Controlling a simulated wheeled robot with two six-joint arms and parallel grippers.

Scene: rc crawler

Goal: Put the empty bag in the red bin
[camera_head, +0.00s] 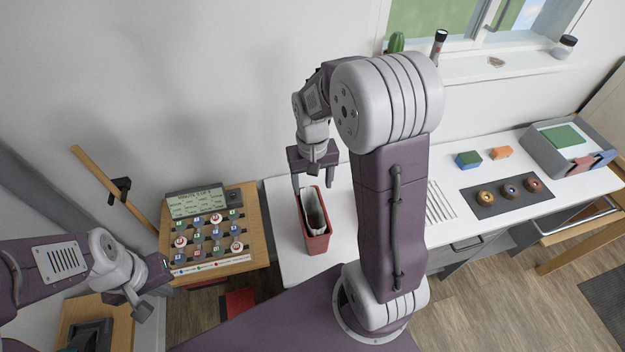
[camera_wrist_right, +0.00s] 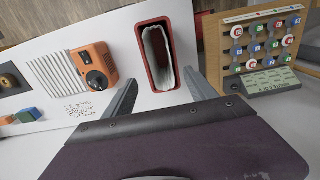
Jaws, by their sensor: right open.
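The red bin (camera_head: 317,245) stands upright on the white table, and it also shows in the right wrist view (camera_wrist_right: 151,77). A pale, open-mouthed bag (camera_head: 312,212) is inside the bin, with its upper edge at about the rim; its lower part is hidden. The bag also shows in the right wrist view (camera_wrist_right: 156,58), inside the red walls. My right gripper (camera_head: 313,186) is open and empty, apart from the bag, above the bin's far end. Its two fingers show in the right wrist view (camera_wrist_right: 163,94). My left gripper (camera_head: 146,296) is at the lower left, away from the bin; its jaw opening is unclear.
A wooden board with knobs and a display (camera_head: 215,235) stands left of the bin. An orange device with a dark knob (camera_wrist_right: 92,66) is beside the bin. Coloured blocks (camera_head: 468,159), a dark mat with rings (camera_head: 506,197) and a grey tray (camera_head: 572,148) lie to the right.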

